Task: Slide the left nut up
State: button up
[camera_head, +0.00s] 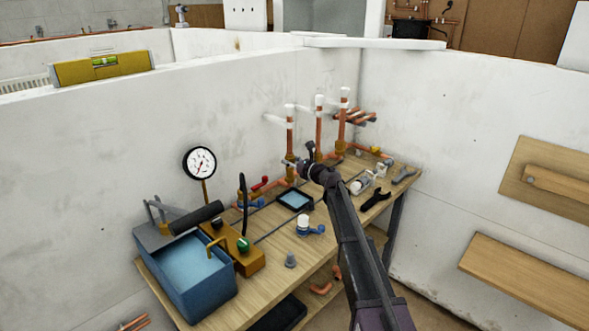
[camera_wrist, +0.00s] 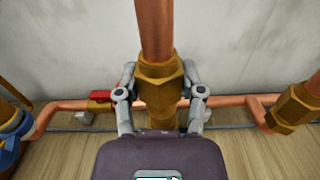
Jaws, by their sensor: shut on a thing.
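The left nut is a brass hex fitting (camera_wrist: 160,82) around a vertical copper pipe (camera_wrist: 154,28), in the middle of the wrist view. My gripper (camera_wrist: 160,74) has one grey finger on each side of this nut and is shut on it. More brass shows below the nut, at the level of the horizontal copper pipe. In the head view my gripper (camera_head: 297,164) is at the foot of the leftmost upright pipe (camera_head: 290,130), and partly hides the nut there.
Another brass nut (camera_wrist: 293,108) stands to the right. A red-handled valve (camera_wrist: 100,96) and a blue-handled fitting (camera_wrist: 15,124) are to the left. A white wall is close behind the pipes.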

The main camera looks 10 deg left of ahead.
aim_at(290, 155)
jog(key=shift+r+p, duration=1.5)
jog(key=shift+r, duration=0.2)
jog(key=o, duration=1)
jog(key=shift+f, duration=0.1)
jog(key=shift+o, duration=0.2)
jog(key=v, duration=0.7)
